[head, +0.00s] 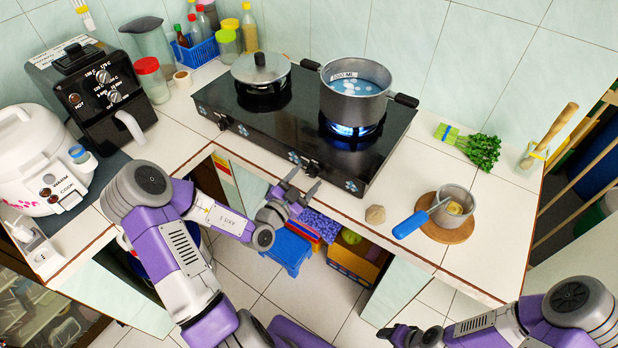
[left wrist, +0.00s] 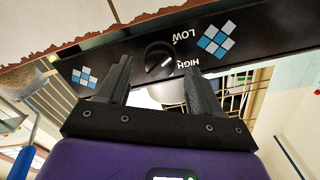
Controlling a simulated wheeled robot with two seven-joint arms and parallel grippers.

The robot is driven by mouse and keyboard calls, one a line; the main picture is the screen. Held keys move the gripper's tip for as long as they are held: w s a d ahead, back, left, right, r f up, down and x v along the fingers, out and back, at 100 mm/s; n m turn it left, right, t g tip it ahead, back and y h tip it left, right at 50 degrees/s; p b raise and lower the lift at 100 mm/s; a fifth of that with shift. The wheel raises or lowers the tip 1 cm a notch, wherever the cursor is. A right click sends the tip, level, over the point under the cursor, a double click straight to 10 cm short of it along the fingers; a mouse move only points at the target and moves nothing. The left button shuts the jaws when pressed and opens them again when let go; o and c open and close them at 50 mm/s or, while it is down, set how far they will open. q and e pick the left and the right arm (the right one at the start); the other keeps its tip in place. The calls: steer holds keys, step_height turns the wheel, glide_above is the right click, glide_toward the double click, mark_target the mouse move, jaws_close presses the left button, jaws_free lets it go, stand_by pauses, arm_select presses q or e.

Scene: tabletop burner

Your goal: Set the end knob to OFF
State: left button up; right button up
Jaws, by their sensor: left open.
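The black two-burner stove (head: 290,125) carries a dark knob (head: 312,168) on its front face below the right burner; a second knob (head: 222,123) is farther left. A blue flame (head: 352,128) burns under the right pot. My left gripper (head: 302,187) is open and empty, just in front of the right knob. In the wrist view its fingers (left wrist: 158,86) point toward the knob, not closed on it. My right gripper (head: 397,335) is low in front, its jaws unclear.
A pot (head: 355,88) of bluish liquid stands over the flame, and a lidded pan (head: 261,75) on the left burner. A small saucepan (head: 450,208) with a blue handle rests on a wooden board right of the stove.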

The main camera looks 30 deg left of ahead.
arm_select(q)
steer(key=shift+w+d, duration=0.1)
steer(key=shift+w, duration=1.05)
